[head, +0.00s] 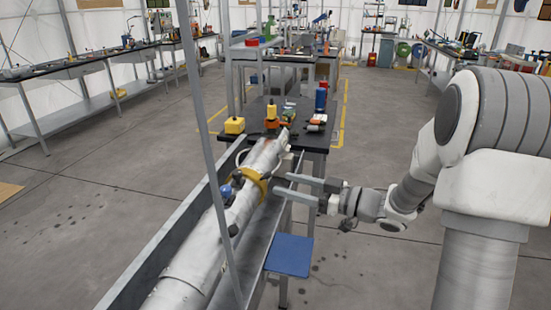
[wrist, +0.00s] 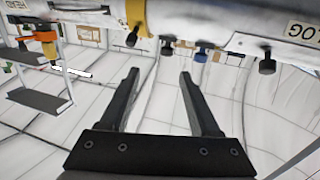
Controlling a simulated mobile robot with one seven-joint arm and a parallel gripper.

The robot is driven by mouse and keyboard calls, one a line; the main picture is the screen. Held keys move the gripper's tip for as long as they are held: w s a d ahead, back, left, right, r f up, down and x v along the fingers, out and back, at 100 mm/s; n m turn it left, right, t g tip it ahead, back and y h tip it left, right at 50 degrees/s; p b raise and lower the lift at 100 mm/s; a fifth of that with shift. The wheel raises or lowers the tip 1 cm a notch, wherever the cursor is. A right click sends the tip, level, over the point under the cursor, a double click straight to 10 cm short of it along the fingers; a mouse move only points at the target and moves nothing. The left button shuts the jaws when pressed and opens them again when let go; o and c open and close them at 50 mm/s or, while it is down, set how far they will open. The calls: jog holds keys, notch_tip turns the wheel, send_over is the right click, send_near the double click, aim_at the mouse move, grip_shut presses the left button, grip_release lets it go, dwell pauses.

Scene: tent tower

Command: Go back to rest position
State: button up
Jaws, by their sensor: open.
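My gripper (head: 296,187) is open and empty in the head view, its two fingers pointing left toward a large white cylinder (head: 205,250). The cylinder lies in a long grey trough and has a yellow band (head: 251,186) and a blue knob (head: 226,191). In the wrist view my gripper (wrist: 159,75) shows two dark fingers spread apart with nothing between them. The cylinder (wrist: 225,17) crosses the top of that view, with several small knobs along its lower edge. Whether a fingertip touches the cylinder I cannot tell.
A blue pad (head: 290,255) stands below my gripper. A black table (head: 262,134) behind holds a yellow box (head: 234,125), a blue can (head: 321,99) and tools. A thin grey post (head: 203,130) rises in front of the trough.

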jog(key=w+d+r+m+t+h+p, duration=0.3)
jog(key=w+d+r+t+h, duration=0.1)
jog(key=r+h, duration=0.4)
jog(key=s+d+r+m+h+p, duration=0.2)
jog(key=s+d+r+m+h, duration=0.2)
jog(key=s+d+r+h, duration=0.25)
jog(key=s+a+m+g+p, duration=0.2)
jog(key=s+g, duration=0.2)
jog(key=s, duration=0.8)
jog(key=s+a+f+m+g+p, duration=0.1)
jog(key=s+a+m+g+p, duration=0.1)
jog(key=s, duration=1)
jog(key=shift+s+a+m+g, duration=0.15)
jog(key=shift+a+m+g, duration=0.15)
jog(key=shift+a+g, duration=0.65)
jog(key=shift+d, duration=0.1)
